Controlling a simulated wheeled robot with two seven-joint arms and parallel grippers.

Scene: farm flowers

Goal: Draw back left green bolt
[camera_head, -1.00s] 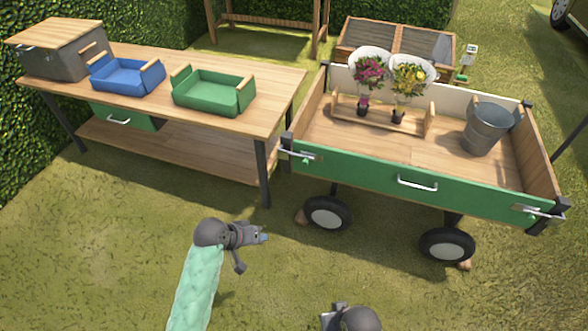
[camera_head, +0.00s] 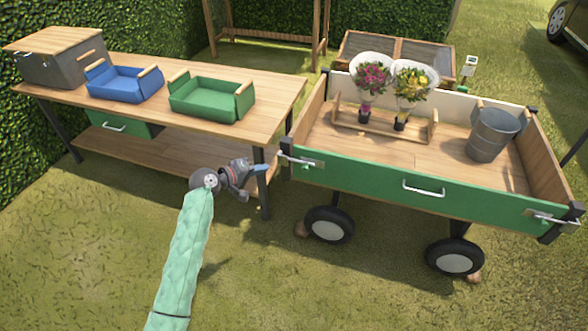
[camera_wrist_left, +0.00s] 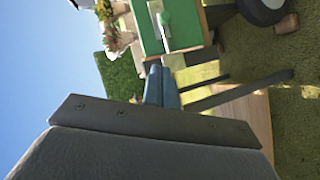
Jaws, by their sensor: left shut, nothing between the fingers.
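The left bolt (camera_head: 300,161) is a silver rod on a plate at the left end of the cart's green front panel (camera_head: 400,187). In the left wrist view the bolt (camera_wrist_left: 163,26) shows upright on the green panel, just beyond my fingers. My left gripper (camera_head: 262,169) is shut and empty, a little left of and below the bolt, apart from it. Its blue fingertips also show in the left wrist view (camera_wrist_left: 161,86). My right gripper is out of view.
A wooden workbench (camera_head: 210,136) with a blue tray (camera_head: 125,82) and a green tray (camera_head: 211,98) stands close beside my left gripper. The cart holds flowers (camera_head: 411,84) and a metal bucket (camera_head: 493,134). Open grass lies in front.

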